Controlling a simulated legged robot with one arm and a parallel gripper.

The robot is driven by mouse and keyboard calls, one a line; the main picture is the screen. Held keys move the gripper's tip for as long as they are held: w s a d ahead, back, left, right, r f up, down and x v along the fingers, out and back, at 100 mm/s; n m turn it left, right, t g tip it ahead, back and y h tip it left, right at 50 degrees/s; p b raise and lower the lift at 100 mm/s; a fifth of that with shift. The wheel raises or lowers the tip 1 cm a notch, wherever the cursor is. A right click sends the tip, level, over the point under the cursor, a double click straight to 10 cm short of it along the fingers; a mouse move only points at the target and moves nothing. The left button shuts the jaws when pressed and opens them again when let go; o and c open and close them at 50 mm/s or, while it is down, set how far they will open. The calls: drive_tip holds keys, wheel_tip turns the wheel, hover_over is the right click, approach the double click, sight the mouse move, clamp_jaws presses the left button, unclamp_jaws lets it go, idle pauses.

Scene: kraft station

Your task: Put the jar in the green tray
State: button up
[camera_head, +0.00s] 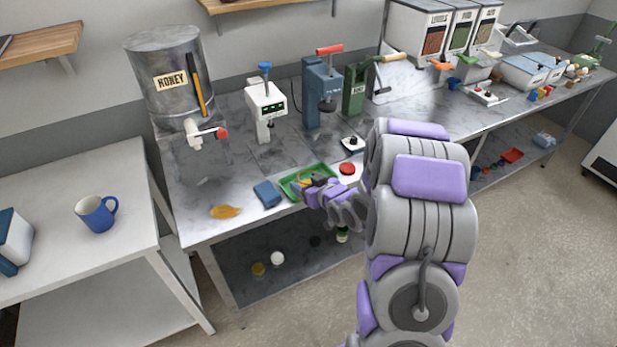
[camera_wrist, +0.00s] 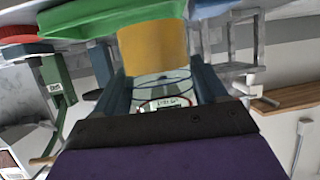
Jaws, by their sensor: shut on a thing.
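The jar (camera_wrist: 152,48) is clear glass with amber contents in its lower part. In the wrist view, which is upside down, it stands between the two fingers of my gripper (camera_wrist: 160,90), which is shut on it. The green tray (camera_wrist: 95,20) lies just beyond the jar's amber end; I cannot tell whether they touch. In the head view, the green tray (camera_head: 289,187) is on the metal bench near its front edge. My gripper (camera_head: 313,189) is over the tray, partly hiding it and the jar.
A blue block (camera_head: 266,194) lies left of the tray, and an amber puddle (camera_head: 224,212) farther left. A red round lid (camera_head: 347,168) is right of the tray. The honey tank (camera_head: 170,85), a scale-like device (camera_head: 266,103) and presses stand behind.

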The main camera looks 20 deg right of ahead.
drive_tip(key=w+d, duration=0.1)
drive_tip(key=w, duration=0.1)
drive_tip(key=w+d, duration=0.2)
drive_tip(key=w, duration=0.1)
drive_tip(key=w+d+f+b, duration=0.1)
drive_tip(key=w, duration=0.2)
drive_tip(key=shift+w+d, duration=0.1)
drive_tip(key=shift+d, duration=0.15)
drive_tip(key=shift+f+b, duration=0.75)
drive_tip(key=shift+f, duration=1.05)
drive_tip(key=shift+r, duration=0.1)
drive_tip(key=o, duration=1.3)
